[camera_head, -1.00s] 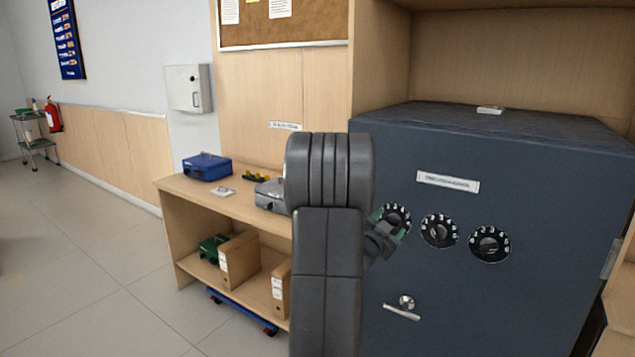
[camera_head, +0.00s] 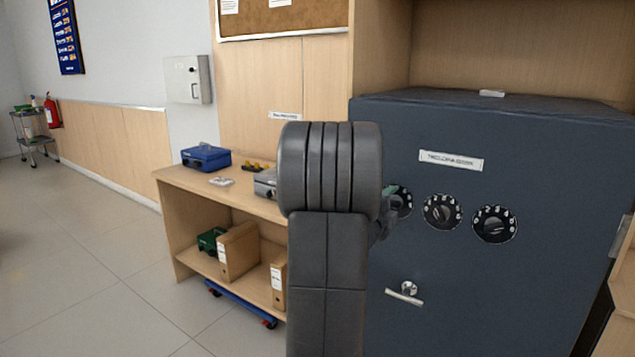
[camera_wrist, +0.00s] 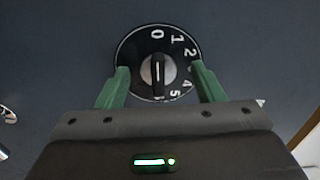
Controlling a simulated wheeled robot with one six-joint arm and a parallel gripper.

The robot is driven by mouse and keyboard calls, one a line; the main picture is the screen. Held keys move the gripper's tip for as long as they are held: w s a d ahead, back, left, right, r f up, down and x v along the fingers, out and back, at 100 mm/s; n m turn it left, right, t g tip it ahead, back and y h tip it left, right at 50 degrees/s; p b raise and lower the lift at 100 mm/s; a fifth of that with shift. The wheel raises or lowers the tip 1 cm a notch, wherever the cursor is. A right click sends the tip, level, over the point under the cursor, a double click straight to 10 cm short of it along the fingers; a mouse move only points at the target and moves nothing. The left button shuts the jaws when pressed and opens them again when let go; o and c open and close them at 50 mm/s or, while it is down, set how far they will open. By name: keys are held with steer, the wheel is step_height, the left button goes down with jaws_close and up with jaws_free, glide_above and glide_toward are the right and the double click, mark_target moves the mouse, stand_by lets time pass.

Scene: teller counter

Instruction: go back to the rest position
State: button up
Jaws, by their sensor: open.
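My gripper (camera_wrist: 160,82) is open in the wrist view. Its two green fingers stand on either side of a black numbered dial (camera_wrist: 157,45) on the safe door, and I cannot tell whether they touch it. The dial's pointer knob (camera_wrist: 158,70) sits between the fingers. In the head view my arm hides most of the gripper. Only a bit of it shows beside the leftmost dial (camera_head: 402,201) of the dark blue safe (camera_head: 480,285). Two more dials, the middle one (camera_head: 442,211) and the right one (camera_head: 494,224), are to its right.
The safe's handle (camera_head: 405,293) sticks out below the dials. A wooden counter (camera_head: 170,187) with a blue cash box (camera_head: 206,157) stands left of my arm. A low blue dolly (camera_head: 242,303) lies beneath it. The tiled floor (camera_head: 90,270) at left is clear.

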steer(key=m+b, duration=0.1)
steer(key=m, duration=0.3)
steer(key=shift+m, duration=0.3)
steer(key=shift+b, duration=0.3)
